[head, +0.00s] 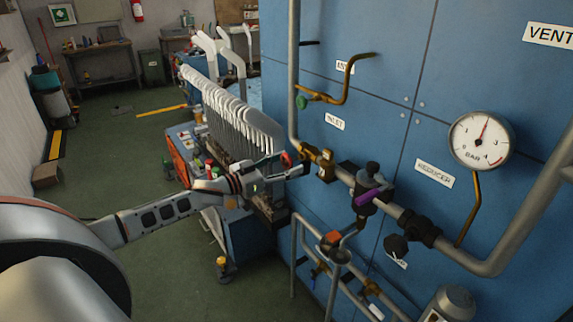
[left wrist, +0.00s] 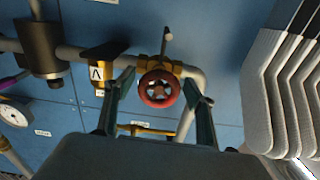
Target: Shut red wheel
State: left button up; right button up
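The red wheel (left wrist: 159,88) is a small round handwheel with spokes on a brass valve, centred in the left wrist view. In the head view only a bit of its red rim (head: 286,159) shows, beside the fingers. My left gripper (head: 297,171) is at the valve on the pipe by the blue panel. Its two fingers are apart, one on each side of the wheel in the left wrist view, with visible gaps to the rim. I cannot tell how far the fingertips are from the wheel in depth. My right gripper is not in view.
A grey pipe (head: 405,217) with a purple-handled valve (head: 369,196) runs right along the blue panel (head: 385,100). A pressure gauge (head: 481,140) hangs above it. White sock boards (head: 235,115) stand close behind my left gripper. Green floor (head: 165,265) is open at left.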

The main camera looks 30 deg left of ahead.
pick_arm(q)
jog(key=c, duration=0.8)
jog(key=shift+o, duration=0.3)
